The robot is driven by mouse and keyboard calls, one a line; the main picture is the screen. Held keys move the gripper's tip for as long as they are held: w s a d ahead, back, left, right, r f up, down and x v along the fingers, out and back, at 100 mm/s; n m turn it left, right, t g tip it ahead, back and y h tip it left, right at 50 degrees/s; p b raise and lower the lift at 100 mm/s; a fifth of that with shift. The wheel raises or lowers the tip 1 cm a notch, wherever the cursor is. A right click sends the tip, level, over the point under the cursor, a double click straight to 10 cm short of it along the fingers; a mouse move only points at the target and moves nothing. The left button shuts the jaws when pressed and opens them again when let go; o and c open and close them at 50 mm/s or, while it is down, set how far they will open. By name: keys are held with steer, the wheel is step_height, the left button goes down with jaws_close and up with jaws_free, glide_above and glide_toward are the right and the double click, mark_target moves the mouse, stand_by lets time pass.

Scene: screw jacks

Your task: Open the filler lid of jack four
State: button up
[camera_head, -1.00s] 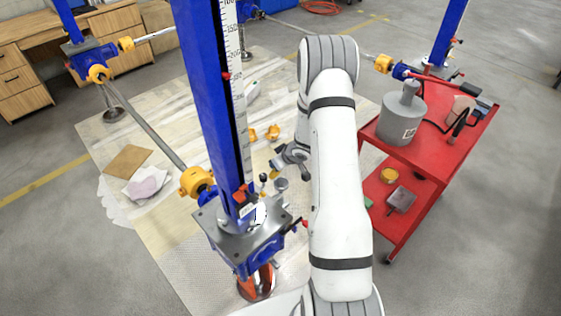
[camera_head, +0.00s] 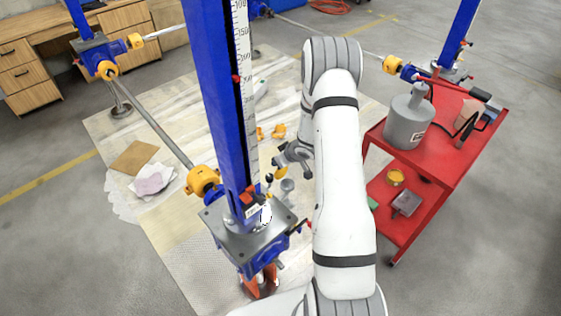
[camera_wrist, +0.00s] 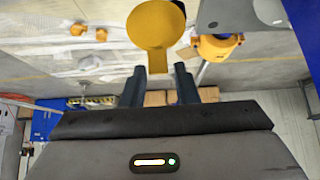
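The near jack (camera_head: 240,236) has a blue column and a grey top plate. Its number cannot be read. A small grey cup-like filler (camera_head: 287,187) sits beside the column, with a small yellow piece (camera_head: 282,173) just above it, probably the lid. In the wrist view a round yellow lid (camera_wrist: 157,24) with a straight tab (camera_wrist: 157,60) shows ahead of the fingers. My gripper (camera_wrist: 158,70) is open, with its fingertips on either side of the tab's end and gaps visible. Whether the lid is raised cannot be told. In the head view my gripper (camera_head: 283,158) is small and partly hidden.
A red cart (camera_head: 440,150) with a grey canister (camera_head: 408,120) stands to the right. Shafts run from the near jack's yellow coupling (camera_head: 202,181) to other jacks. Orange pieces (camera_head: 278,131) lie on the floor sheeting behind. The blue column rises close left of my arm.

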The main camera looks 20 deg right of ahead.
steer(key=shift+o, duration=1.2)
steer(key=shift+s+d+f, duration=0.1)
steer(key=v, duration=0.7)
steer(key=shift+s+r, duration=0.2)
steer(key=shift+r, duration=0.15)
steer(key=shift+d, duration=0.1)
